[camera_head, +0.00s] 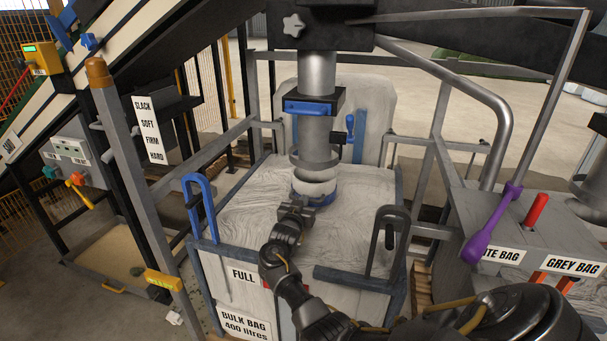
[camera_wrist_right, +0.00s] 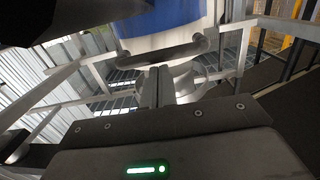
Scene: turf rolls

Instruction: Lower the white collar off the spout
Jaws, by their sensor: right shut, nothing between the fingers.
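The grey metal spout (camera_head: 317,130) hangs over the middle of the bulk bag (camera_head: 255,205). The white collar (camera_head: 316,174) sits around its lower end, just below a grey ring, with a blue band (camera_head: 325,191) under its white part. In the right wrist view, a blue and white surface (camera_wrist_right: 165,22) is at the top, with a grey bar (camera_wrist_right: 165,50) across its lower edge. My right gripper (camera_head: 297,209) is at the near side of the collar. Its fingers (camera_wrist_right: 162,86) are shut and empty, close to the bar; contact is unclear. My left gripper is out of view.
Blue loop (camera_head: 201,205) and dark loop (camera_head: 388,240) stand at the bag's front corners. A panel with a purple lever (camera_head: 490,225) and red handle (camera_head: 535,210) is at right. A grey post (camera_head: 135,180) stands at left. Rails surround the bag.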

